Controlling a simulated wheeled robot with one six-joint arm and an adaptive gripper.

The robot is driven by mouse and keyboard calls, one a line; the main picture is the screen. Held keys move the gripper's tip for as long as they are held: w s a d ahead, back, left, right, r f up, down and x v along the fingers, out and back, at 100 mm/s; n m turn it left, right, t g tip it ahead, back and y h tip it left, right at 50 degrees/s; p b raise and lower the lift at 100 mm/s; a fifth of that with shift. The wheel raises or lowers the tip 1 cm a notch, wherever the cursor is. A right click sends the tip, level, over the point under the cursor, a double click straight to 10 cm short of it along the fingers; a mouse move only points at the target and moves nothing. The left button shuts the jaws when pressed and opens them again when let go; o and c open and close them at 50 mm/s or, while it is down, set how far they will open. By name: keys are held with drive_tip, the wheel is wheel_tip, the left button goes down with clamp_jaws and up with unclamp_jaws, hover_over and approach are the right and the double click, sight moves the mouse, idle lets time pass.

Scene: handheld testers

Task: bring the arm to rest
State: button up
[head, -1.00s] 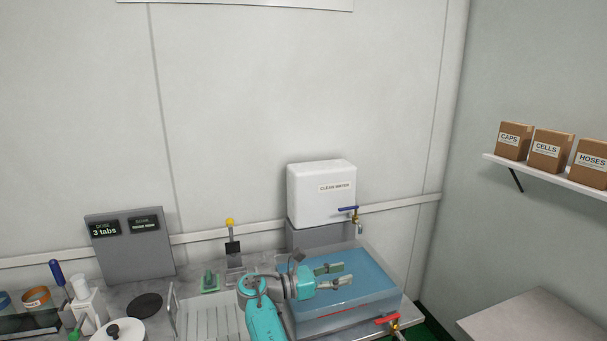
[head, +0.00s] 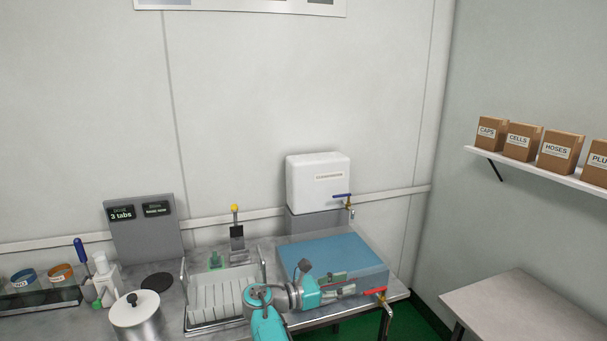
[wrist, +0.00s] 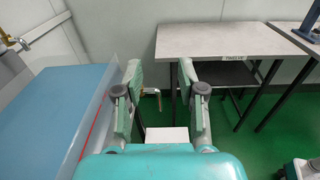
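My gripper (head: 340,285) is in front of the near side of the blue-topped basin (head: 335,252) in the head view, pointing right. In the wrist view my gripper (wrist: 163,90) has its two fingers spread apart with nothing between them. The basin's blue surface (wrist: 45,110) lies to the left of the fingers in that view. My teal arm reaches up from the bottom of the head view.
A red-handled tap (head: 375,291) is close to the fingertips. A dish rack (head: 215,303) and a lidded pot (head: 137,315) stand to the left. A white water tank (head: 318,182) is behind. A side table (head: 525,305) stands at right, with green floor between.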

drive_tip(key=s+d+f+t+y, duration=0.1)
drive_tip(key=s+d+f+y, duration=0.15)
drive_tip(key=f, duration=0.65)
drive_tip(key=s+d+f+t+y, duration=0.1)
drive_tip(key=s+d+f, duration=0.25)
drive_tip(key=f, duration=0.45)
drive_tip(key=s+d+f+t+y, duration=0.15)
drive_tip(key=s+f, duration=0.25)
drive_tip(key=f, duration=0.5)
drive_tip(key=s+d+f+m+y, duration=0.1)
drive_tip(key=s+f+m+y, duration=0.15)
drive_tip(key=s+f, duration=0.55)
drive_tip(key=s+d+f+m+y, duration=0.2)
drive_tip(key=s+f+y, duration=0.2)
drive_tip(key=s, duration=0.7)
drive_tip(key=s+a+r+m+t+y, duration=0.1)
drive_tip(key=s+r+m+y, duration=0.15)
drive_tip(key=s, duration=0.75)
drive_tip(key=s+a+r+m+t+y, duration=0.1)
drive_tip(key=s+r+m+y, duration=0.2)
drive_tip(key=s, duration=0.7)
drive_tip(key=s+r+m+t, duration=0.1)
drive_tip(key=s+r+m, duration=0.4)
drive_tip(key=r, duration=0.6)
drive_tip(key=s+r+m+t, duration=0.2)
drive_tip(key=s+r+m, duration=0.4)
drive_tip(key=s+r, duration=0.3)
wheel_tip(320, 180, up, 3)
drive_tip(key=shift+r+m, duration=0.2)
drive_tip(key=shift+m, duration=0.1)
